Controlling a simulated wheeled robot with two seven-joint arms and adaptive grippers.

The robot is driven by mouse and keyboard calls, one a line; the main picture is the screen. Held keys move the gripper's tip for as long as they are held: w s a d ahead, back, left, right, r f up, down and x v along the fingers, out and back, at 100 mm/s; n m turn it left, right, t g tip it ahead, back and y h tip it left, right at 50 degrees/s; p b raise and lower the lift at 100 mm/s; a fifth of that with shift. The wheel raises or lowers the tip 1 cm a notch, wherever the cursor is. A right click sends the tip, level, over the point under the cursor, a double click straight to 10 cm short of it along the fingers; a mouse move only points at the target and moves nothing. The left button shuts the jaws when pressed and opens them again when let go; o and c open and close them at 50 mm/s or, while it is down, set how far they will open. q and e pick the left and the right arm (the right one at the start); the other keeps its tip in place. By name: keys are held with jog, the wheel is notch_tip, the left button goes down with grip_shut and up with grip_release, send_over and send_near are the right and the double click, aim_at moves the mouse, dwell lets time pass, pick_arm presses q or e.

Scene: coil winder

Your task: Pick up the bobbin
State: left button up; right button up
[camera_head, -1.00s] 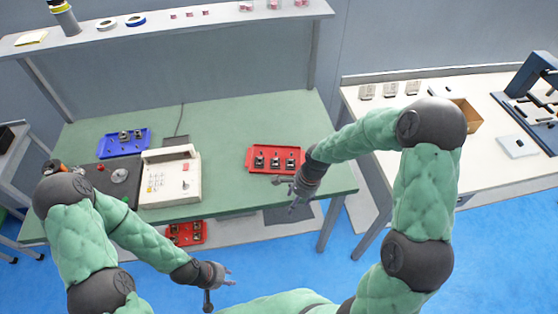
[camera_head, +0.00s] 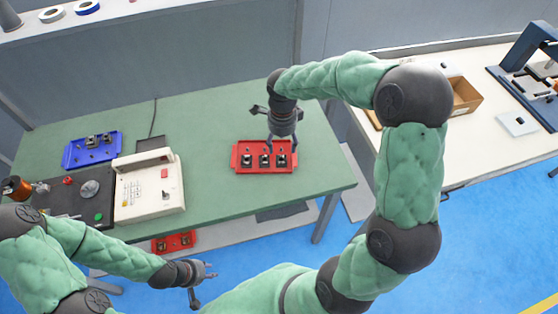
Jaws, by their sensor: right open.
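A red tray (camera_head: 264,171) lies on the green workbench and holds a row of small dark-and-metal bobbins, such as the left one (camera_head: 247,160), the middle one (camera_head: 265,161) and the right one (camera_head: 281,160). My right gripper (camera_head: 282,146) points down, open, over the back right part of this tray. Its fingers partly cover the back of the tray, and I cannot tell whether they touch anything. My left gripper (camera_head: 205,284) is low in front of the bench, with its fingers spread and empty, away from the tray.
A blue tray (camera_head: 92,160) with similar small parts lies at the back left. A cream control box (camera_head: 149,190) and a dark winder with a copper spool (camera_head: 17,187) stand at the left. Another red tray (camera_head: 173,243) sits below the bench. A white table (camera_head: 480,160) stands at the right.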

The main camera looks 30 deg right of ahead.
aim_at(281, 158)
notch_tip(281, 158, down, 3)
jog(key=shift+f+b, duration=0.1)
jog(key=shift+b, duration=0.25)
jog(key=f+b, duration=0.1)
jog(key=f, duration=0.1)
jog(key=f+b, duration=0.1)
jog(key=f, duration=0.2)
jog(key=shift+s+a, duration=0.15)
jog(key=shift+s, duration=0.05)
jog(key=shift+w, duration=0.1)
jog(key=c, duration=0.7)
